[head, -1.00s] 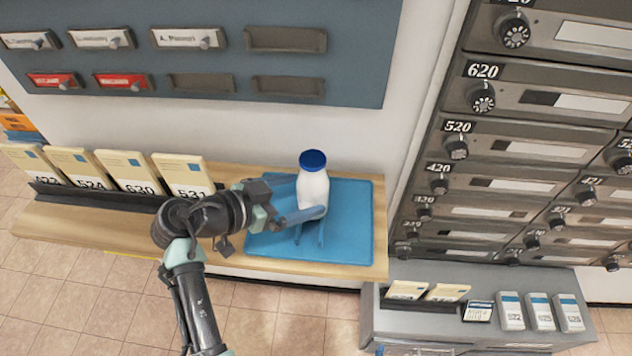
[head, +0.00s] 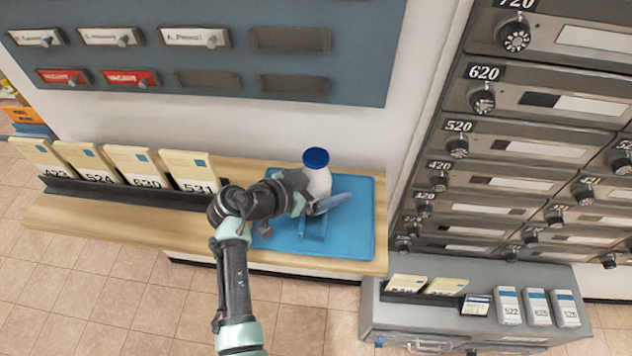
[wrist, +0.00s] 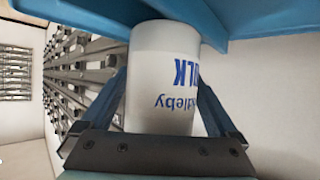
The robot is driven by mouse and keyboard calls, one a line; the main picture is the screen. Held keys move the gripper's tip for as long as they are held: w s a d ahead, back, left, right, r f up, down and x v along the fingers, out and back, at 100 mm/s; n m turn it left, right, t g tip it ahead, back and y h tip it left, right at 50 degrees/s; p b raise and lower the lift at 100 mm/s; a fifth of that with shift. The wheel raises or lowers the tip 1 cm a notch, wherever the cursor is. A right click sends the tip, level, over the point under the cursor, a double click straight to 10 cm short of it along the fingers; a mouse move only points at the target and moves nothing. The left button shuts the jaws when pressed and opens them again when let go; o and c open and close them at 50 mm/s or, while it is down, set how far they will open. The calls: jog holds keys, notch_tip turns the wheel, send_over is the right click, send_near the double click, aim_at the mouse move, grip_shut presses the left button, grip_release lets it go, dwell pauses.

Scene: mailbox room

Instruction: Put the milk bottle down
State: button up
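The milk bottle (head: 319,181) is white with a blue cap and stands upright over the blue mat (head: 355,232). Its lower part is hidden by my gripper in the head view. In the wrist view, which is upside down, the bottle (wrist: 166,80) shows blue lettering and its base end meets the blue mat (wrist: 265,18); I see no clear gap there. My gripper (head: 326,200) reaches in from the left. Its fingers (wrist: 165,95) lie along both sides of the bottle and look closed on it, their tips hidden behind it.
The mat lies on a wooden shelf (head: 130,222). Several numbered cards (head: 130,165) stand in a black rack at left. A blue slot panel (head: 215,60) is on the wall behind. Mailboxes (head: 530,140) rise at right, above a grey cabinet (head: 400,325). The mat's right part is clear.

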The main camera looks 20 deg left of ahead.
grip_shut()
jog(key=shift+r, duration=0.1)
dwell(0.3)
